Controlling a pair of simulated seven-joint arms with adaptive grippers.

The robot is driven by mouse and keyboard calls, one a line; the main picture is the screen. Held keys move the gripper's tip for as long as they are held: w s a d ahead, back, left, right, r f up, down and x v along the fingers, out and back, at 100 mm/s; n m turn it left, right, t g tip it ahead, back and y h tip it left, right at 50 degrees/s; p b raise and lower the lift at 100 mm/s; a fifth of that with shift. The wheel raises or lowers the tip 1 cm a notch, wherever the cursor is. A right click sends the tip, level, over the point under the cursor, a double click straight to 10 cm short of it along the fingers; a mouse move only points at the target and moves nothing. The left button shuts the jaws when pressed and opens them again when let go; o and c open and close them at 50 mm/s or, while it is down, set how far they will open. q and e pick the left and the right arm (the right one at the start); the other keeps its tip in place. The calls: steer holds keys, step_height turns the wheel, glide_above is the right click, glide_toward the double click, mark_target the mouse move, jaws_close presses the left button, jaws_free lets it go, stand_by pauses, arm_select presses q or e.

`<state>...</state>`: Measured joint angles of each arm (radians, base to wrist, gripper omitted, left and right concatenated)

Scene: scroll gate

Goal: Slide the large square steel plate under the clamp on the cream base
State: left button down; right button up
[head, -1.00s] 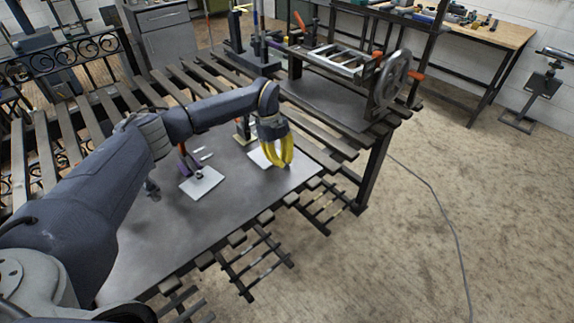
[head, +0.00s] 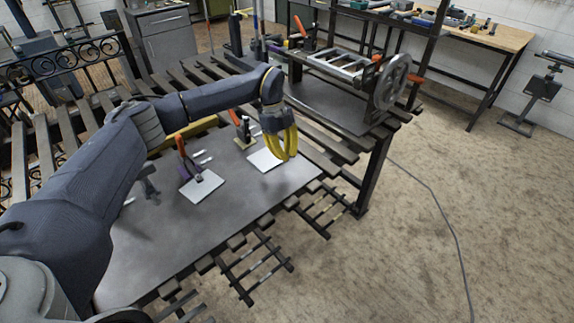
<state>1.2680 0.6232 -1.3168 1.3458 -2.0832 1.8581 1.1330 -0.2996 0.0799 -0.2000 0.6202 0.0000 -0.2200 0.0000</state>
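A pale square plate (head: 262,161) lies on the dark table near its right end. The cream base (head: 244,143) stands just behind and left of it, carrying a clamp with an orange-red handle (head: 235,118). The plate looks just in front of this base; I cannot tell whether its edge is under the clamp. My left gripper (head: 285,157) points down with yellow fingers at the plate's right side. The fingers overlap the plate in view; whether they grip it is unclear. My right gripper is not in view.
Another pale plate (head: 203,188) lies by a purple base (head: 190,171) with an orange-handled clamp. The table's front is clear.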

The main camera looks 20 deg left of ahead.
mark_target(281, 168)
arm_select(q)
steer(key=x, duration=0.6)
steer(key=shift+s+d+f, duration=0.1)
steer(key=shift+s+d, duration=0.15)
steer(key=shift+d, duration=0.15)
steer(key=shift+w+a, duration=0.6)
steer(key=shift+a, duration=0.35)
steer(key=shift+w+a, duration=0.5)
steer(key=shift+a, duration=0.3)
steer(key=shift+w+a, duration=0.55)
steer(key=shift+a, duration=0.4)
